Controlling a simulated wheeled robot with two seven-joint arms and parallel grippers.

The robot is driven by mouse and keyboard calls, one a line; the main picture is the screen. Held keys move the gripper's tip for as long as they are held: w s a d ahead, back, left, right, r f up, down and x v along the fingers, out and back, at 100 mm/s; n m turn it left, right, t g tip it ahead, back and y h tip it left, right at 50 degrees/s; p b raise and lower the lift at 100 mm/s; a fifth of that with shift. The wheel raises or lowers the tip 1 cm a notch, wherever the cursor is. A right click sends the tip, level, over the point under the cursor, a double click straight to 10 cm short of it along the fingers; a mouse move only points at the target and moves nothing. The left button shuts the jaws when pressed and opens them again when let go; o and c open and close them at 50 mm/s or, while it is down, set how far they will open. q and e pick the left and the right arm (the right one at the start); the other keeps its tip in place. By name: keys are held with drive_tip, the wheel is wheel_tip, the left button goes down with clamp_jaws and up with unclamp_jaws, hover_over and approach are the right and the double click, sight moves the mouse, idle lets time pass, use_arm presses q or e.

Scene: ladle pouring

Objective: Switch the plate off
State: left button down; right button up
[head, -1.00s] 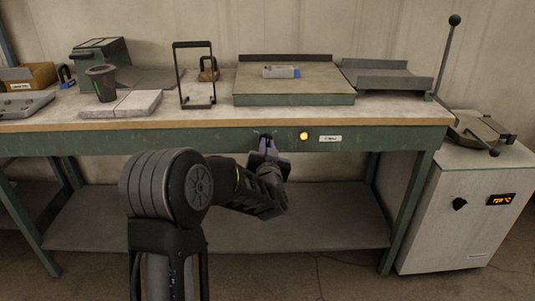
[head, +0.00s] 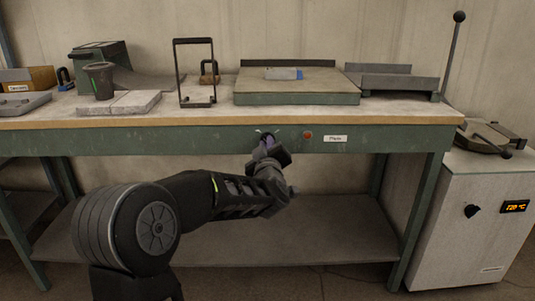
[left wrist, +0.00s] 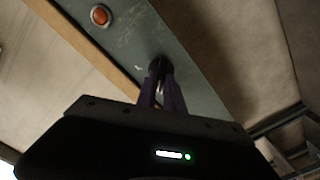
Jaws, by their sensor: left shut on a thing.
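My left gripper (head: 266,142) is at the bench's green front rail, shut on a dark knob (left wrist: 159,62) left of the lamp. The fingers cover most of the knob, so its turned position is hard to read. The round indicator lamp (head: 308,136) is dull red-orange and unlit; it also shows in the left wrist view (left wrist: 100,15). A white label reading "Plate" (head: 335,139) is to its right. The plate (head: 297,98), a green-sided slab with a grey top, sits on the bench above. My right gripper is not in view.
A small grey-blue block (head: 284,73) lies on the plate. A black wire frame (head: 194,102), a dark cup (head: 101,81) and a grey tray (head: 400,84) stand on the bench. A white cabinet (head: 470,240) with an orange display stands at the right. The lower shelf is clear.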

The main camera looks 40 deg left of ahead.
use_arm(q)
drive_tip(key=shift+f+n+b, duration=0.1)
drive_tip(key=shift+n+b, duration=0.5)
drive_tip(key=shift+n, duration=0.3)
drive_tip(key=c, duration=1.5)
unclamp_jaws()
drive_tip(key=shift+o, duration=0.2)
drive_tip(key=p+v, duration=0.1)
drive_tip(key=v, duration=0.7)
drive_tip(key=shift+p, duration=0.3)
